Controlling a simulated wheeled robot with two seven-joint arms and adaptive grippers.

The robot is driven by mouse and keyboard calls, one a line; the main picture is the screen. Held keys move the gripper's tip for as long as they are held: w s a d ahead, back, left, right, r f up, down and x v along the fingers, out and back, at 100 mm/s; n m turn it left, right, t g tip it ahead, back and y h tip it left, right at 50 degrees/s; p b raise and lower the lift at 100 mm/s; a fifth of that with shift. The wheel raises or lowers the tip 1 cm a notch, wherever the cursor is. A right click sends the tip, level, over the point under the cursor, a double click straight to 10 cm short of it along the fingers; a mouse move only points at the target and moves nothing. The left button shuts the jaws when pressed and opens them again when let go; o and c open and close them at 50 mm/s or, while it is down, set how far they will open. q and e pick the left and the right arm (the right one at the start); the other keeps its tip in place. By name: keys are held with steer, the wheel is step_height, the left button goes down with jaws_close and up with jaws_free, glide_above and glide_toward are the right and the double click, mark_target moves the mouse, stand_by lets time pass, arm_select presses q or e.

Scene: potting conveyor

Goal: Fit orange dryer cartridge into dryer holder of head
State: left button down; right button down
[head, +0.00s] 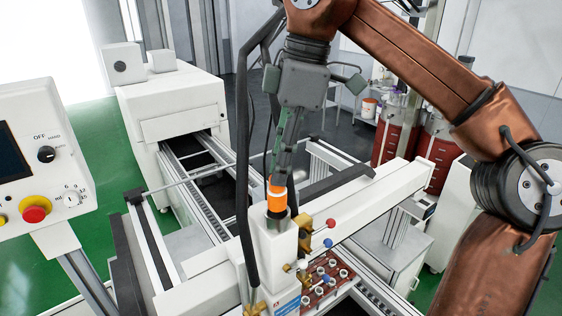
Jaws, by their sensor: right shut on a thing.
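The orange dryer cartridge (277,198) stands roughly upright, with a pale band near its upper part. My right gripper (281,168) comes down from above and is shut on its top end. The cartridge's lower end is at the dark dryer holder (276,213) on top of the white head (273,246). I cannot tell how deep it sits in the holder. My left gripper is not in view.
The head stands at a white gantry beam (375,202), beside a thick black hose (243,170). Brass valves (305,243) and a red board fixture (325,283) are close by. A control panel (35,150) is at left, a white oven-like housing (175,112) behind the conveyor.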

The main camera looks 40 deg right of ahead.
steer(key=shift+p, duration=0.35)
stand_by(0.6)
steer(key=shift+f+b, duration=1.45)
steer(key=shift+f, duration=0.6)
steer(key=c, duration=1.7)
jaws_free()
steer(key=shift+r, duration=0.15)
step_height(320, 180, up, 4)
steer(key=p, duration=0.3)
steer(key=shift+f+b, duration=0.25)
steer(key=shift+b, duration=0.75)
step_height(320, 180, up, 6)
steer(key=p, duration=0.5)
steer(key=shift+r, duration=0.1)
